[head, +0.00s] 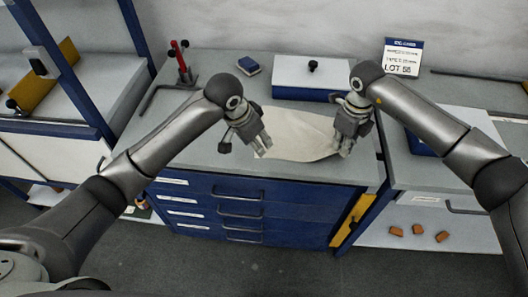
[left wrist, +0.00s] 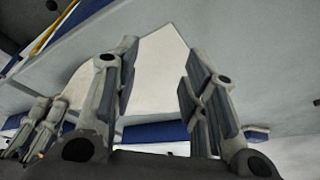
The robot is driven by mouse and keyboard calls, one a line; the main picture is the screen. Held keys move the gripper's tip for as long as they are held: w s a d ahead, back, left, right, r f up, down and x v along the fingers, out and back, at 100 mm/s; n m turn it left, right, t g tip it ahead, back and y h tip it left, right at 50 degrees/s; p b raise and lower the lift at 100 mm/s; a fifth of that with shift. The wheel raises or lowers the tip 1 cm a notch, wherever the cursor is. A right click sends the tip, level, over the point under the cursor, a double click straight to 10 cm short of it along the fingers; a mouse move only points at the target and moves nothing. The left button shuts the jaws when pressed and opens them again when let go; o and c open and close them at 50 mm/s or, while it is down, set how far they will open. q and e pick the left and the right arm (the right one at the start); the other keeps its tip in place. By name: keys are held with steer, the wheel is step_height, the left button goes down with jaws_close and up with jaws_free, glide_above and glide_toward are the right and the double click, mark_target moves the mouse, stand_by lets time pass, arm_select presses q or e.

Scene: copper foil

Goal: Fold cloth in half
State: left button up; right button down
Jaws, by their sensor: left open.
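A cream cloth (head: 300,133) lies on the grey top of the blue drawer bench. Its right part looks raised or curved near my right gripper. My left gripper (head: 263,148) is open at the cloth's left front corner. In the left wrist view its fingers (left wrist: 160,52) stand apart, with the pale cloth (left wrist: 155,75) showing between and beyond them. My right gripper (head: 344,149) is at the cloth's right front edge, fingertips down; it also shows at the left of the left wrist view (left wrist: 38,125). Whether it grips the cloth is unclear.
A blue-and-white box (head: 311,80) stands behind the cloth, with a small blue block (head: 249,65) to its left. A red clamp-like tool (head: 182,62) stands at the back left. A lot sign (head: 402,58) stands at the back right.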

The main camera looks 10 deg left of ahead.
arm_select(q)
steer(key=shift+x, duration=2.6)
steer(key=shift+f, duration=0.1)
steer(key=shift+c, duration=0.5)
jaws_close()
steer(key=shift+r, duration=2.55)
